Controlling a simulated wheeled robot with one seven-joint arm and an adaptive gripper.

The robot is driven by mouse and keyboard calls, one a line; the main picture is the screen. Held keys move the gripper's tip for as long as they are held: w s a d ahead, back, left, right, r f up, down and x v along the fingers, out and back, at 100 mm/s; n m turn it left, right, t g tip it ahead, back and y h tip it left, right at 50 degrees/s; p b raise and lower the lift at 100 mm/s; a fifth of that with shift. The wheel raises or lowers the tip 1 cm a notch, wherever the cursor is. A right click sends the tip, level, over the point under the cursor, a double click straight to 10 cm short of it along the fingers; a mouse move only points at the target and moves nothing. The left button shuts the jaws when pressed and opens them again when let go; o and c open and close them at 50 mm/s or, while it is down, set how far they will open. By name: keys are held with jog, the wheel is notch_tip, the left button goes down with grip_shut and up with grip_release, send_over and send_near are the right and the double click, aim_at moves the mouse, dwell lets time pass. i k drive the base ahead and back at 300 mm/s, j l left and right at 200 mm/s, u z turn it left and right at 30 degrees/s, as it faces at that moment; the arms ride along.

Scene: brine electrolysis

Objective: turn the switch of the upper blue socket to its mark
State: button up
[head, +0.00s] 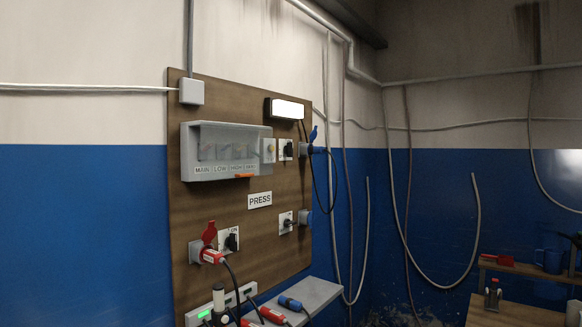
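The upper blue socket (307,149) is on the right part of a brown wall board, with its blue lid (313,133) raised. A blue plug appears to sit in it, with a black cable looping down. Its switch (287,150) is a black knob on a pale plate just left of the socket. The knob's angle and the mark are too small to read. My gripper is not in view.
A lower blue socket (305,217) has its own switch (287,223). A red socket (212,257) with raised lid and a switch (231,240) is lower left. A clear-covered breaker box (205,172) is left of the upper switch. A grey shelf (318,291) holds plugs.

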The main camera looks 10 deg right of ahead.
aim_at(289, 149)
jog(key=i, duration=0.25)
jog(key=i+l+u, duration=0.15)
jog(key=l, duration=0.7)
jog(key=l+u, duration=0.2)
jog(key=l, duration=0.7)
